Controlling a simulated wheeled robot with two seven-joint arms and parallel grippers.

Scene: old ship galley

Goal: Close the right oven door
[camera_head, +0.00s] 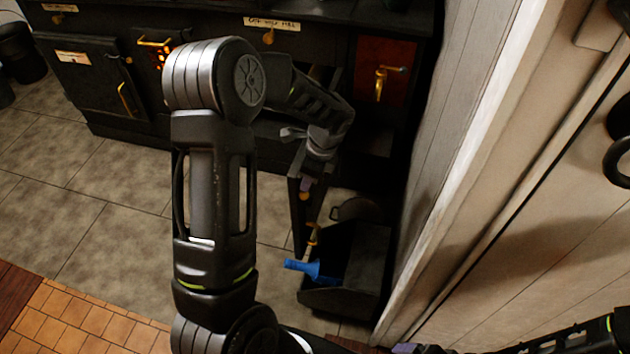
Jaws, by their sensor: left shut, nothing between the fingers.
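The black stove (340,20) stands along the back. The right oven door (298,228) hangs open and shows nearly edge-on, a narrow dark panel reaching out from the stove front. Brass fittings (312,238) show on its right side. My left arm crosses in front of the stove and hides much of the oven opening. My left gripper (306,183) points down at the upper part of the open door, shut and empty. I cannot tell whether it touches the door. My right gripper (408,348) shows only in part at the bottom edge; its fingers are unclear.
The left oven door (88,78) is closed. A black bin (350,290) with a blue-handled tool (312,268) stands on the floor close to the open door. A pale wall edge (470,160) bounds the right side. Tiled floor (110,200) is clear at left.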

